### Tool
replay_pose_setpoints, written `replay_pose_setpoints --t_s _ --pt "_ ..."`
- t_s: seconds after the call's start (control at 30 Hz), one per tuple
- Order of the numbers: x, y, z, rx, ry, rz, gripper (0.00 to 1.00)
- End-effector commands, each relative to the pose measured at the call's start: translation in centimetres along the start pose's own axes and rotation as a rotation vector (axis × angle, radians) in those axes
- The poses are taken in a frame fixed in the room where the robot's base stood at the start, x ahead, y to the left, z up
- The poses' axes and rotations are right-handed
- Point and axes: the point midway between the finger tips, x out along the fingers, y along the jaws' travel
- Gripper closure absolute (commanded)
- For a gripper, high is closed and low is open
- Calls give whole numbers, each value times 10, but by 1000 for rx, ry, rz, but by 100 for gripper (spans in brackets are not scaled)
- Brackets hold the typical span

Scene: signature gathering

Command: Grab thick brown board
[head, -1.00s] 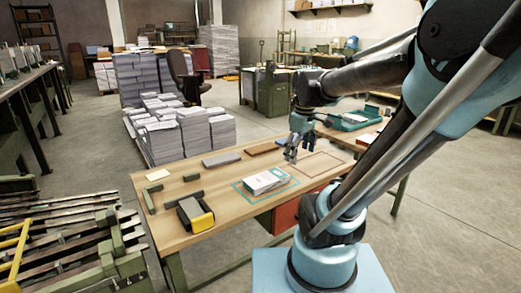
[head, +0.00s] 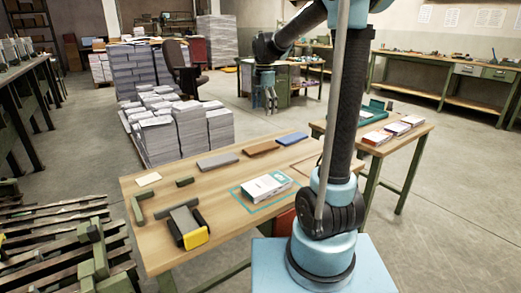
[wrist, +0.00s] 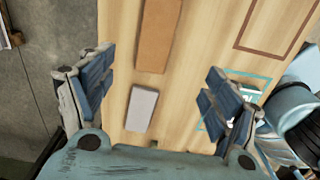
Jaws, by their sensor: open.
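The thick brown board (head: 261,147) lies flat on the far part of the wooden table (head: 232,215). In the wrist view the brown board (wrist: 158,35) is at the top centre, ahead of the fingers, with its upper end cut off by the frame edge. My gripper (head: 266,103) hangs above the far side of the table in the head view, fingers down. In the wrist view my gripper (wrist: 158,78) is open, with nothing between its fingers. It does not touch the board.
A grey block (head: 217,160) lies left of the brown board. A white booklet stack (head: 266,186) sits inside a teal outline. A brown outline marks the table to the right. A yellow and black tool (head: 188,227) and small green blocks lie at the left.

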Motion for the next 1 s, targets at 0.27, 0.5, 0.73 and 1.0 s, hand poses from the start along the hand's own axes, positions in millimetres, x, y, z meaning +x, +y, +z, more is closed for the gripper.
replay_pose_setpoints --t_s 0.27,0.5,0.73,1.0 --pt "28 6 -7 -27 1 -2 18" --pt "68 7 -9 -29 1 -2 18" --pt "104 6 -10 -29 0 -1 18" --pt "123 6 -10 -29 0 -1 18"
